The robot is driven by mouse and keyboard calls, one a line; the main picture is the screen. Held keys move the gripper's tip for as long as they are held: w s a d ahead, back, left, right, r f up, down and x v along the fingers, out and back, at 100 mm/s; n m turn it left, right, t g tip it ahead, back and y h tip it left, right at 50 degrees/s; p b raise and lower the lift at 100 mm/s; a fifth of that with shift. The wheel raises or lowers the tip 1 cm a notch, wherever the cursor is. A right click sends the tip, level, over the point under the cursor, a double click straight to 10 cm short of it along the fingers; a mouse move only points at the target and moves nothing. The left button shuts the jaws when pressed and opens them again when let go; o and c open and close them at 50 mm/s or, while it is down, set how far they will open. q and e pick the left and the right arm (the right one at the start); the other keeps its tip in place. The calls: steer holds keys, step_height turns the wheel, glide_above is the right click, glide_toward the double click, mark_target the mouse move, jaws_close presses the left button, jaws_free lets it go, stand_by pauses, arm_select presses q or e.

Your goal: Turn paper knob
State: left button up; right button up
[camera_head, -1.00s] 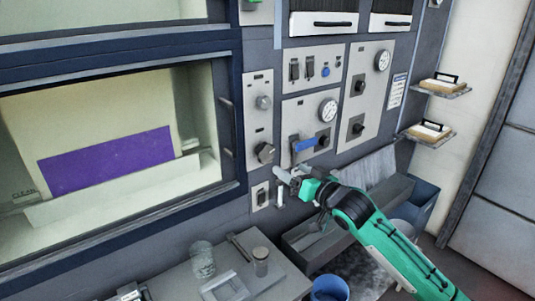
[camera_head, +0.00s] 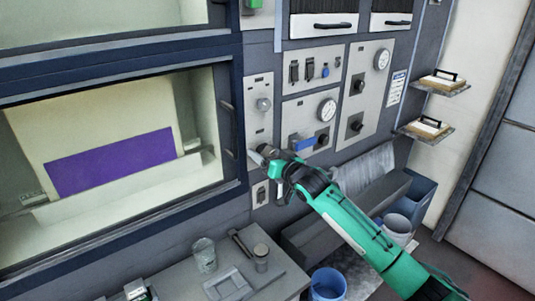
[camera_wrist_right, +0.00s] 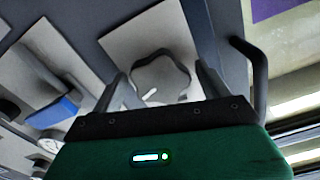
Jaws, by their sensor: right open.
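A grey lobed knob (camera_wrist_right: 162,74) sits on a light panel and shows between the two fingers of my right gripper in the right wrist view. In the head view my right gripper (camera_head: 266,155) is at the lower knob of the narrow panel (camera_head: 258,125) beside the window and mostly covers that knob. The right gripper is open, with a finger on each side of the knob. I cannot tell whether the fingers touch it. No label naming the knob can be read. My left gripper is not in view.
A window with a purple sheet (camera_head: 110,162) inside is at left. A round knob (camera_head: 263,104) is above my gripper. A blue lever (camera_head: 303,144) and a gauge (camera_head: 327,109) are to the right. A bench with a glass jar (camera_head: 203,255) is below.

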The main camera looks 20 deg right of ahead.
steer(key=c, duration=1)
steer(key=m+p, duration=0.2)
steer(key=m, duration=0.4)
steer(key=shift+m+p, duration=0.3)
steer(key=shift+p, duration=0.05)
steer(key=m+p, duration=0.1)
steer(key=m, duration=0.2)
steer(key=shift+m+p, duration=1.1)
steer(key=shift+m, duration=1)
